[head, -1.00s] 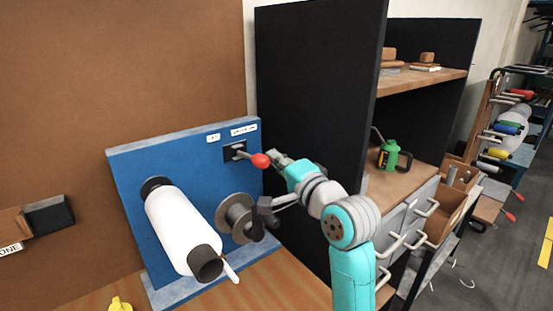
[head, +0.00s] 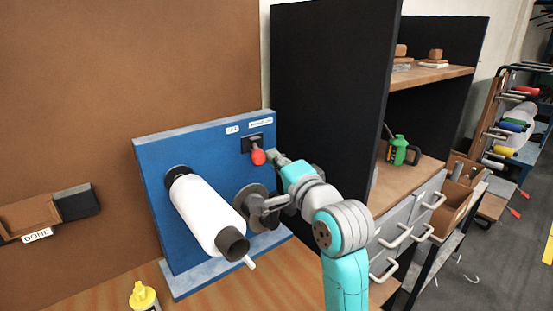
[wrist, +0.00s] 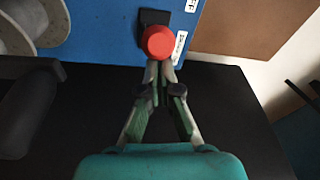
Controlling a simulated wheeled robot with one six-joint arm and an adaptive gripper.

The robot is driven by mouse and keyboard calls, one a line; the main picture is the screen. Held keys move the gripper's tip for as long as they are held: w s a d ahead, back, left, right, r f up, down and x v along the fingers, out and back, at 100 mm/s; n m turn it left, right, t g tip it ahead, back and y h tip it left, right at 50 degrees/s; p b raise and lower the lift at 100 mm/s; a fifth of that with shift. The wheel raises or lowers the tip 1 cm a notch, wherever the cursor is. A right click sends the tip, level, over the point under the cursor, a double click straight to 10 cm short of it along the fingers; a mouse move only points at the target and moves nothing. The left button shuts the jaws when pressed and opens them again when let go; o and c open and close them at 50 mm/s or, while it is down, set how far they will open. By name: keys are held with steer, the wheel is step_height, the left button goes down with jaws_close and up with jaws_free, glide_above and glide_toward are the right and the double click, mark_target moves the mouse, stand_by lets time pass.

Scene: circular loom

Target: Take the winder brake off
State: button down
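The winder brake is a lever with a red knob (head: 258,157) on a dark plate (head: 252,143) in the upper right of the blue panel (head: 160,215). The lever points out from the panel and slightly down. My gripper (head: 274,156) is just right of the knob. In the wrist view the knob (wrist: 158,41) is straight ahead of my gripper (wrist: 160,68), whose fingertips are together with nothing visible between them. The tips are at the knob's edge; I cannot tell whether they touch it. Two white labels (head: 261,123) sit above the lever, too small to read fully.
A white roll (head: 205,213) and a grey spool (head: 252,203) stick out of the panel left of and below my gripper. A black cabinet side (head: 335,90) stands close on the right. A yellow-capped bottle (head: 143,296) stands on the wooden bench at the front.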

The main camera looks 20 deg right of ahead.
steer(key=shift+s+a+f+y, duration=0.1)
steer(key=shift+s+a+y, duration=0.15)
steer(key=shift+a, duration=0.5)
steer(key=s+d, duration=0.2)
steer(key=s, duration=0.5)
steer(key=shift+d+f, duration=0.15)
steer(key=shift+s, duration=0.1)
stand_by(0.3)
